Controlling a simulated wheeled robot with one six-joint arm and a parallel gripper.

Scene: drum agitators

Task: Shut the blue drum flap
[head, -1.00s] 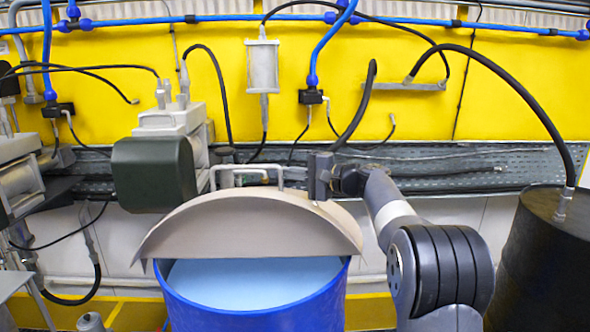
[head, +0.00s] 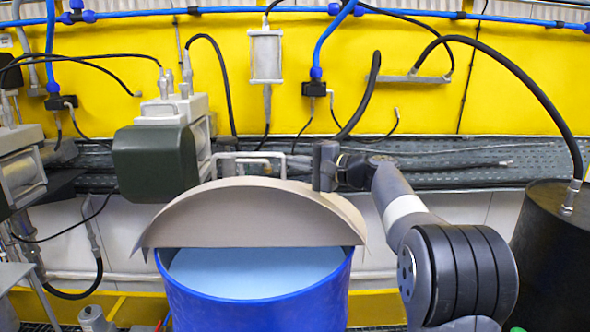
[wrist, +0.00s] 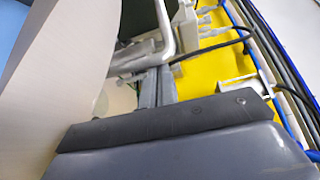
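The blue drum (head: 258,309) stands at the lower middle of the head view, its front half open on pale blue contents (head: 255,270). Its beige half-round flap (head: 255,220) is raised, standing tilted up across the drum. A metal handle (head: 250,160) shows behind the flap's top edge. My gripper (head: 326,166) is at the flap's upper right edge, seemingly behind it; I cannot tell whether they touch. In the wrist view the flap (wrist: 70,75) fills the left side, beside my gripper fingers (wrist: 158,86), which look close together with nothing between them.
A dark green motor (head: 155,163) stands left of the flap. A black drum (head: 555,250) with a hose is at the right. A grey cable tray (head: 450,165) and yellow wall panels (head: 420,105) with hoses lie behind.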

